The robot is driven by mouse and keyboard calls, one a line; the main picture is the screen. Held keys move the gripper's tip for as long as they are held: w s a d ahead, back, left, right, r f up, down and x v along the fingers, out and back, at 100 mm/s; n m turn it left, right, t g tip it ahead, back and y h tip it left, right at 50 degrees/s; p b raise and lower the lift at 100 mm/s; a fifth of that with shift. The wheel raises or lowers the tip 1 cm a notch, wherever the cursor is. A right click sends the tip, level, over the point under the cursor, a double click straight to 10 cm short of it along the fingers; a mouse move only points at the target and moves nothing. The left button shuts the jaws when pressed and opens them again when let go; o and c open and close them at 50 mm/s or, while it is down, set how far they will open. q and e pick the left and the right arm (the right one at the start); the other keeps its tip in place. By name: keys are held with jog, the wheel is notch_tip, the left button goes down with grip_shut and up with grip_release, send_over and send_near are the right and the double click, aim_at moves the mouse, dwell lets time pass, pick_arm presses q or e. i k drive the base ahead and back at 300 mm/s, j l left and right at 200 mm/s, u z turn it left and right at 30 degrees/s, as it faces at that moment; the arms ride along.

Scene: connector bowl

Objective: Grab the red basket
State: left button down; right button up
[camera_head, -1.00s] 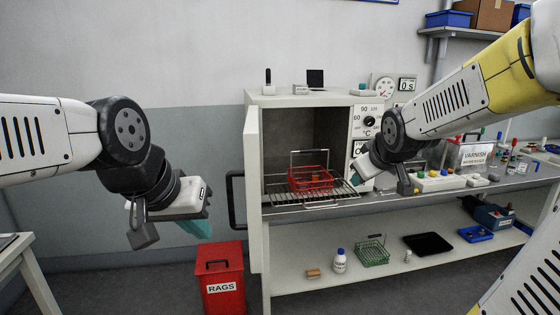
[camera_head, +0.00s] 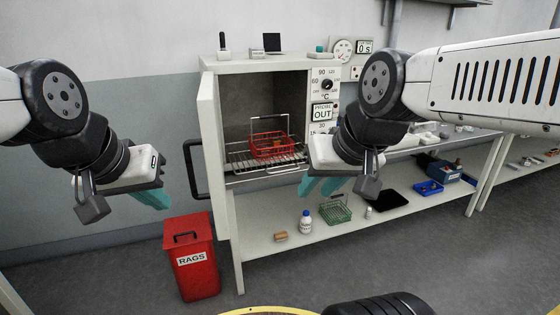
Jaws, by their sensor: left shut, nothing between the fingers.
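The red basket (camera_head: 272,146) is a wire basket with an upright grey handle. It sits on the wire rack (camera_head: 240,165) at the mouth of the open oven, with a small brown item inside. My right gripper (camera_head: 318,188) is to the right of the basket and lower in the picture, in front of the oven's right side. Its two teal fingers look parted, with nothing seen between them. My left gripper (camera_head: 156,198) is shut and empty, left of the oven door and well away from the basket.
The oven door (camera_head: 213,150) stands open on the left, its dark handle (camera_head: 193,168) sticking out. A red rags bin (camera_head: 191,255) stands on the floor. A green basket (camera_head: 338,212) and a white bottle (camera_head: 305,222) stand on the lower shelf (camera_head: 265,265).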

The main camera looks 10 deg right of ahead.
aim_at(274, 116)
jog(key=k+j+u, duration=0.2)
jog(key=k, duration=0.45)
jog(key=k+u, duration=0.2)
jog(key=k, duration=0.4)
jog(key=i+l+u, duration=0.2)
jog(key=u, duration=0.15)
jog(key=i+l+u, duration=0.15)
jog(key=u, duration=0.25)
jog(key=i+l+u, duration=0.1)
jog(key=l+u, duration=0.25)
jog(key=i+l, duration=0.1)
jog(key=l, duration=0.35)
jog(key=i+l, duration=0.15)
jog(key=l, duration=0.3)
jog(key=i+l, duration=0.1)
jog(key=l, duration=0.35)
jog(key=i+l, duration=0.15)
jog(key=l, duration=0.3)
jog(key=i+l, duration=0.1)
jog(key=l, duration=0.35)
jog(key=i+l, duration=0.1)
jog(key=l, duration=0.35)
jog(key=i+l, duration=0.15)
jog(key=l, duration=0.3)
jog(key=i+l, duration=0.1)
jog(key=l, duration=0.35)
